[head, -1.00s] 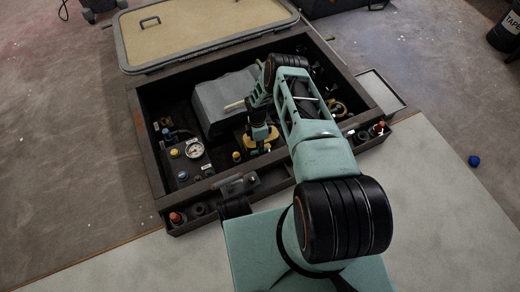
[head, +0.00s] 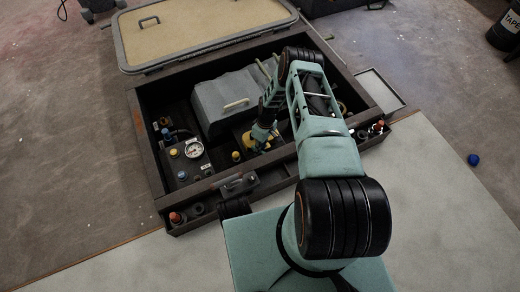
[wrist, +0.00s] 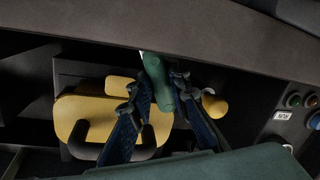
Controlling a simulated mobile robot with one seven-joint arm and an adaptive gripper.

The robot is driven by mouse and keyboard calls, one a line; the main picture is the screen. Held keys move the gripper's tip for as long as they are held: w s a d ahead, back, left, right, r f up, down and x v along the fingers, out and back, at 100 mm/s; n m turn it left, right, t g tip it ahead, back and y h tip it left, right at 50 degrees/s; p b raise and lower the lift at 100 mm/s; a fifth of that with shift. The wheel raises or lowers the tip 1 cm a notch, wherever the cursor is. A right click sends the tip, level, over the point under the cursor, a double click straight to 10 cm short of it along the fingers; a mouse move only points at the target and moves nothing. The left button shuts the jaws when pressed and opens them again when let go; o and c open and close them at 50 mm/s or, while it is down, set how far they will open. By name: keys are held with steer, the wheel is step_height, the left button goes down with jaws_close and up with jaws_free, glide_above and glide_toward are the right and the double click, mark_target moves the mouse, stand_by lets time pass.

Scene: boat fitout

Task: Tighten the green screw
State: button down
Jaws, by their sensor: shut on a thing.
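The green screw (wrist: 157,80) shows in the wrist view as a dark green, rounded cylinder between my two fingertips, beside a yellow part (wrist: 95,118) with black pieces. My gripper (wrist: 163,92) is shut on it, one finger on each side. Its upper end is close under a dark frame edge, by a small white patch. Its lower end and any hole or seat are hidden. In the head view my gripper (head: 260,146) is low inside the dark box (head: 160,188), by the yellow part (head: 247,140). The screw cannot be made out there.
A grey cover (head: 222,100) stands left of my arm inside the box, with a gauge (head: 194,149) further left. The box's front rim carries a latch (head: 238,184) and red-topped parts (head: 176,218). In the wrist view, coloured buttons (wrist: 293,100) are at the right.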

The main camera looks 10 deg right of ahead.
steer(key=m, duration=0.4)
steer(key=shift+s+m+t, duration=0.1)
steer(key=shift+m+t, duration=0.2)
steer(key=shift+t, duration=0.1)
steer(key=m, duration=0.4)
steer(key=shift+m+t, duration=0.3)
steer(key=shift+t, duration=0.1)
steer(key=m, duration=0.4)
steer(key=shift+a+t, duration=0.15)
steer(key=shift+t, duration=0.25)
steer(key=shift+m+t, duration=0.3)
steer(key=shift+m, duration=1.6)
steer(key=c, duration=1.9)
jaws_free()
steer(key=shift+c, duration=0.2)
steer(key=shift+o, duration=0.6)
steer(key=shift+s, duration=0.1)
steer(key=shift+s, duration=0.1)
